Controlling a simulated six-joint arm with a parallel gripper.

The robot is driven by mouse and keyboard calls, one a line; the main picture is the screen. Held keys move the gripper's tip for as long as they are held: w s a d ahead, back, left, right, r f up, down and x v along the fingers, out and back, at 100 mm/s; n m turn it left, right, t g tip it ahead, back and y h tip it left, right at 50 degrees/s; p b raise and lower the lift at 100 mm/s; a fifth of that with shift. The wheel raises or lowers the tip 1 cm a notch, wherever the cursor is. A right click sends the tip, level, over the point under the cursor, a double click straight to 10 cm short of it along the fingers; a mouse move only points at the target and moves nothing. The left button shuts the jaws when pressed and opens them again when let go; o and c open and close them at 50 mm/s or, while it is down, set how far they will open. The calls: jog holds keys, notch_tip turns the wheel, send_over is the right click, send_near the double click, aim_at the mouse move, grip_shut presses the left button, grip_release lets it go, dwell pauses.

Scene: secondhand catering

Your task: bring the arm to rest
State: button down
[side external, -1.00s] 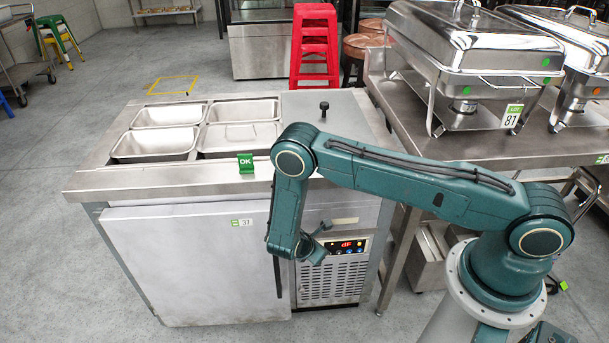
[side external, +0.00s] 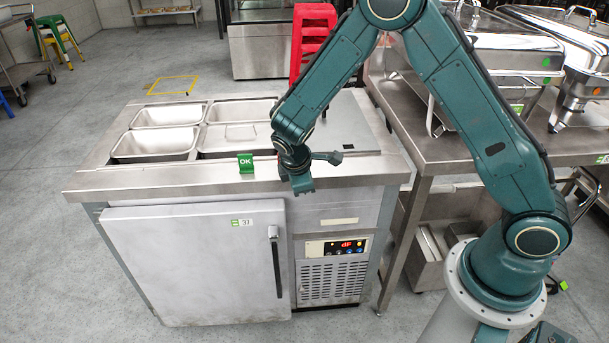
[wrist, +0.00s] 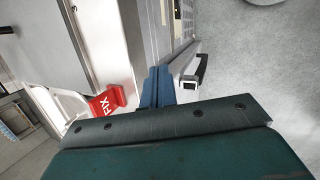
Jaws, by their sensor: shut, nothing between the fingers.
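My gripper (side external: 301,186) hangs below my raised, bent arm, at the front edge of the steel prep counter (side external: 220,180), right of the green OK tag. It appears apart from the counter, though the exact gap is unclear. In the wrist view its blue fingers (wrist: 157,88) are together, with nothing between them. A red tag (wrist: 108,101) with white letters shows to their left, and a black door handle (wrist: 201,70) to their right.
The green OK tag (side external: 245,163) sits on the counter's front edge. The cabinet door (side external: 195,270) below looks shut, with an upright handle (side external: 275,260). Steel pans (side external: 165,115) sit in the top. A steel table (side external: 455,155) with chafing dishes (side external: 580,55) stands right, behind my arm.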

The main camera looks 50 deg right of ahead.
jog(key=s+r+m+t+y, duration=0.1)
jog(key=s+r+m, duration=0.3)
jog(key=r, duration=0.6)
jog(key=s+r+m+t+y, duration=0.1)
jog(key=s+r+m+y, duration=0.1)
jog(key=s+r, duration=0.55)
jog(key=s+r+m+t, duration=0.1)
jog(key=s+r+m, duration=0.1)
jog(key=s+r, duration=0.2)
jog(key=s+r+m+t+y, duration=0.1)
jog(key=s+r, duration=0.3)
jog(key=s, duration=0.7)
jog(key=shift+a+r+m+y, duration=0.3)
jog(key=shift+r+m, duration=0.05)
jog(key=shift+m, duration=0.15)
